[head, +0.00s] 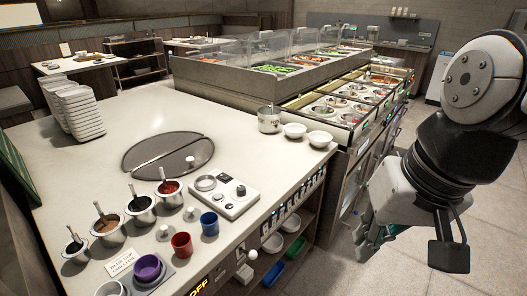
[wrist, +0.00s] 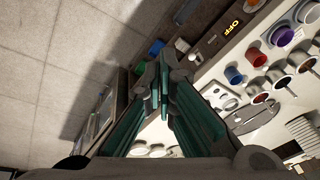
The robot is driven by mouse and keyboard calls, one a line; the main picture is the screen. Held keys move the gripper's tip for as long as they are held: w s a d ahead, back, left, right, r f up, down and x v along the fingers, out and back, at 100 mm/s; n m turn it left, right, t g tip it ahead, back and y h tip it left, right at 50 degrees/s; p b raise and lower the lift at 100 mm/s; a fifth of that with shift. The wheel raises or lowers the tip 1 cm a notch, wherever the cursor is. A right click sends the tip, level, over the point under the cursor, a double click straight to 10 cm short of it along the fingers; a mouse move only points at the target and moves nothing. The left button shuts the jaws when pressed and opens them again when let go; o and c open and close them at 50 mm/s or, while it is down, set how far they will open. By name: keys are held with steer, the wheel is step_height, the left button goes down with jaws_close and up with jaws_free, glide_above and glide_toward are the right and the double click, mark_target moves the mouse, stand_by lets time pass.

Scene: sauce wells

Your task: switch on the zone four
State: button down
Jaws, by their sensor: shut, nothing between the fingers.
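A row of small switches or labels (head: 290,214) runs along the front edge of the counter in the head view. They are too small to read, so I cannot tell which is zone four. A white control panel (head: 224,195) with a black knob lies on the counter top. My gripper (wrist: 160,92) is shut and empty, clear of the counter front; in the head view it is mostly hidden behind my arm.
Metal sauce pots (head: 140,208), a red cup (head: 181,244) and a blue cup (head: 209,223) stand near the front left. Stacked white dishes (head: 75,110) stand behind. Shelves with bins (head: 272,272) are below the counter. Floor (head: 335,270) is clear in front.

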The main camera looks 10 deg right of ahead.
mark_target(289, 206)
steer(key=w+a+f+m+y+b, duration=0.1)
steer(key=w+f+m+y+b, duration=1)
steer(key=w+f, duration=1.15)
steer(key=w+d+f+m+t+b, duration=0.9)
steer(key=w+d+f+m+b, duration=0.3)
steer(key=f, duration=0.7)
steer(key=w+d+m, duration=0.2)
steer(key=w, duration=0.1)
steer(key=shift+w+d+h, duration=0.3)
steer(key=shift+d, duration=0.1)
steer(key=shift+f, duration=0.1)
steer(key=b+x, duration=0.5)
steer(key=x, duration=0.9)
steer(key=shift+w+f, duration=0.1)
